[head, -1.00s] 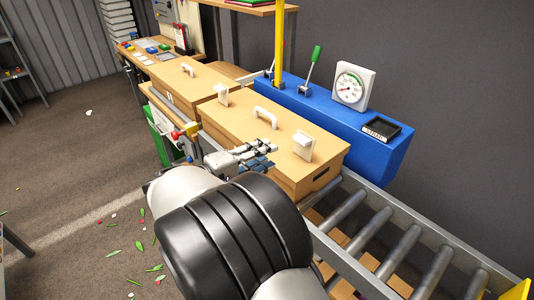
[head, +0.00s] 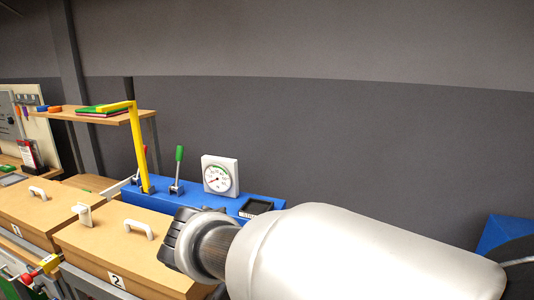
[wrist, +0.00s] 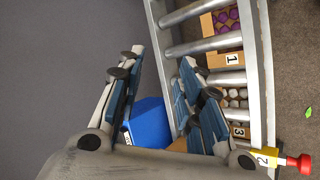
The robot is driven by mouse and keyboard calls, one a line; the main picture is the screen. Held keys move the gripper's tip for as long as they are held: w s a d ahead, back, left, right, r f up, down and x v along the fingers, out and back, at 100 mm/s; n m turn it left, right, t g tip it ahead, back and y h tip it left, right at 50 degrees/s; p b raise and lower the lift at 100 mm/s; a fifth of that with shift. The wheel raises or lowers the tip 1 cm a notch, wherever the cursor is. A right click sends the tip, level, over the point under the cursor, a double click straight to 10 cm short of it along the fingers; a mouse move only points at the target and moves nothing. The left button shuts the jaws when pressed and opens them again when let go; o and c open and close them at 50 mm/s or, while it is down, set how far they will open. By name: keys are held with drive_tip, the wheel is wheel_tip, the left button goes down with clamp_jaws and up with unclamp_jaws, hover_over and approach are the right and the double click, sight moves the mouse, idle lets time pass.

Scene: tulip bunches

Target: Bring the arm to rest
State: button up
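My gripper (wrist: 163,62) shows in the wrist view with its two blue-padded fingers spread apart and nothing between them. In the head view my large pale arm reaches in from the lower right, and the gripper's fingers cannot be made out there. The arm covers part of the lid of box 2 (head: 98,240) and part of the blue console (head: 213,200) behind it. Whether the arm touches the box cannot be told.
A gauge (head: 219,177), a green-knobbed lever (head: 178,168) and a yellow post (head: 138,150) rise from the console. Another lidded box (head: 25,212) stands left. The wrist view shows conveyor rollers (wrist: 200,47) and a red knob (wrist: 302,164). The upper wall area is clear.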

drive_tip(key=s+d+f+m+y, duration=0.1)
drive_tip(key=s+d+m+y, duration=0.2)
drive_tip(key=s, duration=0.7)
drive_tip(key=s+d+f+m+y, duration=0.1)
drive_tip(key=s+d+m+y, duration=0.3)
drive_tip(key=s+d, duration=0.3)
drive_tip(key=s, duration=0.2)
drive_tip(key=shift+s+f+g, duration=0.3)
drive_tip(key=shift+s, duration=0.1)
